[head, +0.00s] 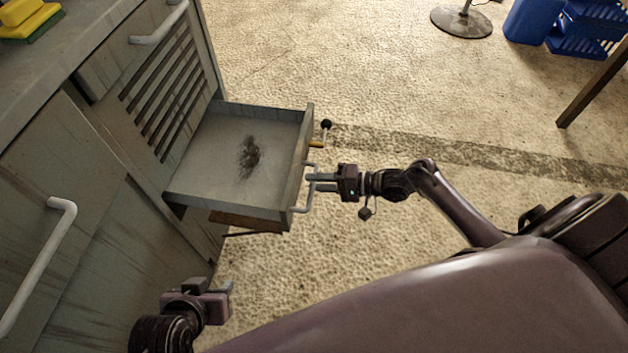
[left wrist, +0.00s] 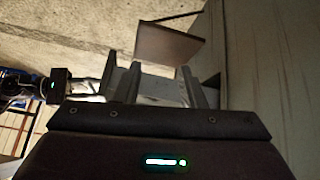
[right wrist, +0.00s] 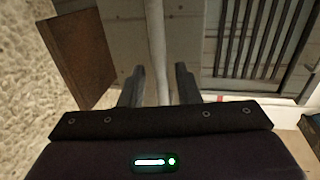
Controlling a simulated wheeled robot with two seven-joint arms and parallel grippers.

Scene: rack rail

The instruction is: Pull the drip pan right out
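The drip pan (head: 215,150) is a shallow grey tray with a dark stain on its floor. It stands well out from the cabinet front, its inner end still at the opening. A pale bar handle (head: 301,210) is on its outer face. My right gripper (head: 312,182) is at this handle. In the right wrist view the handle bar (right wrist: 156,40) runs between the two open fingers, with visible gaps on both sides. My left gripper (head: 213,287) is open and empty, low in front of the cabinet and apart from the pan; its spread fingers show in the left wrist view (left wrist: 159,85).
The grey cabinet (head: 110,215) has other bar handles and a slatted vent. A brown panel (head: 245,220) juts out below the pan. A black-knobbed lever (head: 326,126) is beside the pan's outer end. Open floor lies beyond; blue crates (head: 585,28) stand far right.

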